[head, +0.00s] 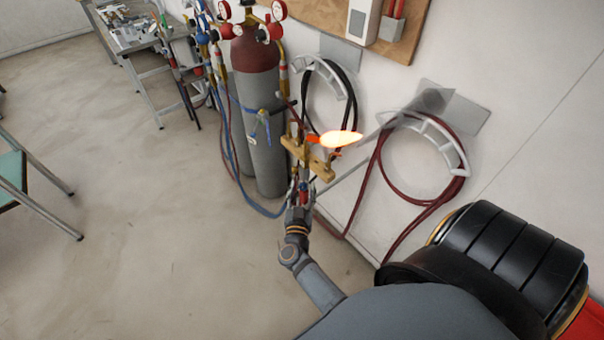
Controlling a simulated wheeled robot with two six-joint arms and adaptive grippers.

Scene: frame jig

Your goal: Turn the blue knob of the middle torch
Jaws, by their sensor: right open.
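A torch stands in a brass-coloured holder (312,160) in front of the gas cylinders, with a bright orange-white flame (336,138) at its tip pointing right. My right gripper (300,190) is just below the holder, at the lower part of the torch, where small red and blue parts show. It is open. At this size I cannot tell which blue part is the knob, nor whether the fingers touch it. My left gripper is not in view.
Gas cylinders (266,155) with gauges stand behind the torch. Black hose (350,105) and dark red hose (372,180) hang coiled on wall hooks to the right. A workbench (125,48) is at the back left.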

